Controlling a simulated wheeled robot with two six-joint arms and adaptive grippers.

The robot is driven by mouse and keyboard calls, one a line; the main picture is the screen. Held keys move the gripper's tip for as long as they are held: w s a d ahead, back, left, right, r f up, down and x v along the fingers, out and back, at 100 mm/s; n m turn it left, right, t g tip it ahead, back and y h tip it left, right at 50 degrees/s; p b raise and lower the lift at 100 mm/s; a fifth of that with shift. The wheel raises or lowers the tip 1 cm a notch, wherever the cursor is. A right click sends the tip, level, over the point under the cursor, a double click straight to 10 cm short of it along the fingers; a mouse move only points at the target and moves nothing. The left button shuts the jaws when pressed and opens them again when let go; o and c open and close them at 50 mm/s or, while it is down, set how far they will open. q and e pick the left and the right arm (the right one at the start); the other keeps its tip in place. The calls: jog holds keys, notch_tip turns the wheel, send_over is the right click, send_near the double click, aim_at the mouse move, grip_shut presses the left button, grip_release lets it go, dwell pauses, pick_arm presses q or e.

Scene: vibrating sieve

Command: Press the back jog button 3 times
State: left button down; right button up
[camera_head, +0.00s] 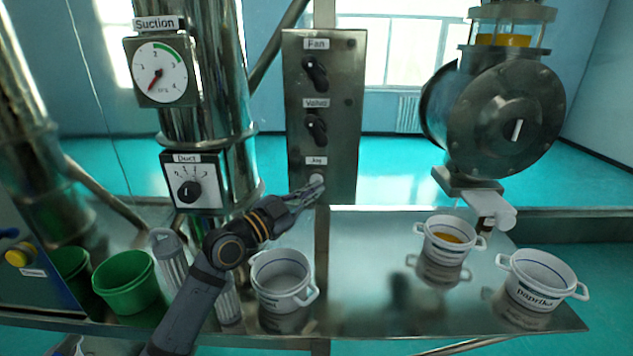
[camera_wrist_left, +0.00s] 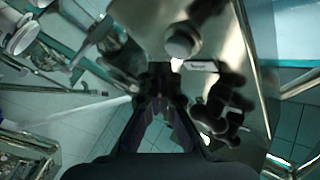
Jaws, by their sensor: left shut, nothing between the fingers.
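The jog button (camera_head: 317,180) is a pale round knob under the "Jog" label, low on the grey upright panel (camera_head: 345,140). In the left wrist view the rounded button (camera_wrist_left: 182,40) stands out from the panel, just beyond my fingertips. My left gripper (camera_head: 318,188) is shut and empty. Its tips are at the button's front in the head view and partly cover it. In the left wrist view the fingertips (camera_wrist_left: 160,70) lie close beside the button; I cannot tell whether they touch it. My right gripper is not in view.
The valve knob (camera_head: 315,127) and fan knob (camera_head: 315,72) sit above on the same panel. A white pot (camera_head: 283,280) stands on the metal table below my left arm. Another pot (camera_head: 447,238), a paprika pot (camera_head: 540,282) and a green bucket (camera_head: 128,282) stand nearby.

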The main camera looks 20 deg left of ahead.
pick_arm(q)
jog(key=s, duration=0.2)
jog(key=s+d+p, duration=0.1)
jog(key=s, duration=0.1)
jog(key=shift+s+d, duration=0.15)
jog(key=shift+s, duration=0.2)
dwell(0.4)
